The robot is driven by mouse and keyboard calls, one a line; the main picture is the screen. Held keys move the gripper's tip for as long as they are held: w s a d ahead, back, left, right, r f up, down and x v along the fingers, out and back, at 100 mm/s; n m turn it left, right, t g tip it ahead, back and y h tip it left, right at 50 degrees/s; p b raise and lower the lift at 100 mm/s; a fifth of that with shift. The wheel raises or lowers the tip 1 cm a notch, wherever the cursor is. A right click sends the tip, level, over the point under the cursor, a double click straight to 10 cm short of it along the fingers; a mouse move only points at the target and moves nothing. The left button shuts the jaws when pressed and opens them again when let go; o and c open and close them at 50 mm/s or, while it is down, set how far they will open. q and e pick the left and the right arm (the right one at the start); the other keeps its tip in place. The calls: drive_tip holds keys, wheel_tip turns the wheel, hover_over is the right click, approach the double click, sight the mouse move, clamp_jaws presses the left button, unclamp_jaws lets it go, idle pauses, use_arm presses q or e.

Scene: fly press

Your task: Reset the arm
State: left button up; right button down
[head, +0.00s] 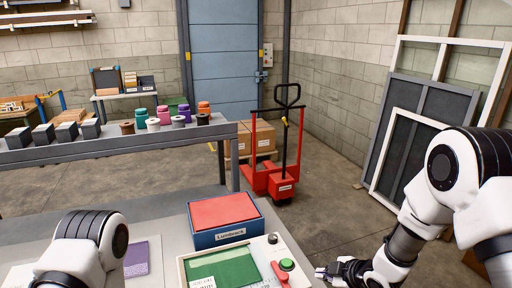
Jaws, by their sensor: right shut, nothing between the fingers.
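My right arm comes in from the right edge, and its dark gripper (326,271) is low at the bottom, just right of the control panel. The gripper is shut and holds nothing that I can see. My left arm shows only as a white and black link at the bottom left; its gripper is out of view. A panel with a green button (287,265) and a dark knob (272,239) sits at the front of the table. A red part (280,275) lies beside the green button. No fly press can be made out.
A blue box with a red top (228,237) stands behind a pale-framed tray with a green sheet (222,268). A purple pad (136,258) lies to the left. Behind are a grey bench (120,145) with spools and jars, a red pallet truck (282,185) and leaning frames (405,145).

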drive_tip(key=s+d+f+m+g+h+b, duration=0.15)
drive_tip(key=s+f+m+g+b, duration=0.25)
drive_tip(key=s+f, duration=1.55)
drive_tip(key=s+d+f+m+g+h, duration=0.1)
drive_tip(key=s+d+f+m+g, duration=0.1)
drive_tip(key=s+m, duration=0.3)
drive_tip(key=s+d+f+m+g+h+b, duration=0.1)
drive_tip(key=s+m, duration=0.4)
drive_tip(key=s, duration=0.6)
drive_tip(key=shift+d+f+m+g+h, duration=0.3)
drive_tip(key=shift+d+f+g+h, duration=0.4)
drive_tip(key=shift+d, duration=0.55)
drive_tip(key=shift+w+f+y, duration=0.1)
drive_tip(key=shift+y, duration=0.15)
